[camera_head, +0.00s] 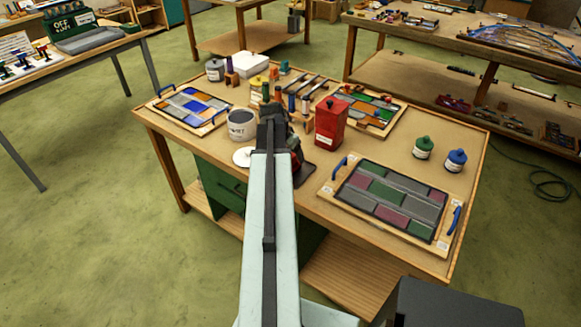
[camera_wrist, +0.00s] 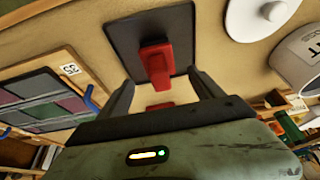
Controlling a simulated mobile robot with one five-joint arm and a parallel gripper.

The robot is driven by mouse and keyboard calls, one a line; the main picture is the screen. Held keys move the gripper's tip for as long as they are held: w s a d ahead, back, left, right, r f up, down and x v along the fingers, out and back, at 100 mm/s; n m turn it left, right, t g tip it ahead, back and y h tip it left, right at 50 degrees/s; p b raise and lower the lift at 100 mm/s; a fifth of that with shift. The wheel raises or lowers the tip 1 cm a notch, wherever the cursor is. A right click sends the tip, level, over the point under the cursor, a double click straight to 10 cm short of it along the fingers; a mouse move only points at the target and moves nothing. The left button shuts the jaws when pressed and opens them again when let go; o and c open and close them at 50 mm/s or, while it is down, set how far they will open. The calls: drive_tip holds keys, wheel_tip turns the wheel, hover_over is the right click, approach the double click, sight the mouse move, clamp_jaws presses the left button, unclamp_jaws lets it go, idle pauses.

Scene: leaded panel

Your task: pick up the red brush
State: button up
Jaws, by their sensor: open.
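A red object that looks like the red brush (camera_wrist: 155,62) shows in the wrist view, against a dark rectangular plate (camera_wrist: 120,35). A second red piece (camera_wrist: 160,106) lies nearer the palm; I cannot tell if it is the same object. My gripper (camera_wrist: 163,80) is open, with one finger on each side of the red object in the picture. I see no finger closed on it. In the head view my gripper (camera_head: 273,118) is over the middle of the bench, and the red object (camera_head: 296,145) is partly hidden behind it.
A red canister (camera_head: 331,122) stands just right of my gripper, a grey-white pot (camera_head: 241,124) to its left. A white lid (camera_head: 242,156) is close by. A framed glass panel (camera_head: 391,198) lies front right. Green (camera_head: 424,147) and blue (camera_head: 455,160) jars stand farther right.

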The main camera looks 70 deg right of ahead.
sight(294, 162)
drive_tip(key=b+x, duration=0.6)
drive_tip(key=x, duration=0.1)
drive_tip(key=shift+f, duration=0.25)
drive_tip(key=shift+r, duration=0.2)
clamp_jaws()
wheel_tip(294, 162, up, 10)
drive_tip(key=p, duration=1)
drive_tip(key=shift+r+p, duration=0.15)
drive_tip(key=shift+p, duration=0.15)
drive_tip(key=c, duration=0.9)
unclamp_jaws()
drive_tip(key=c, duration=0.4)
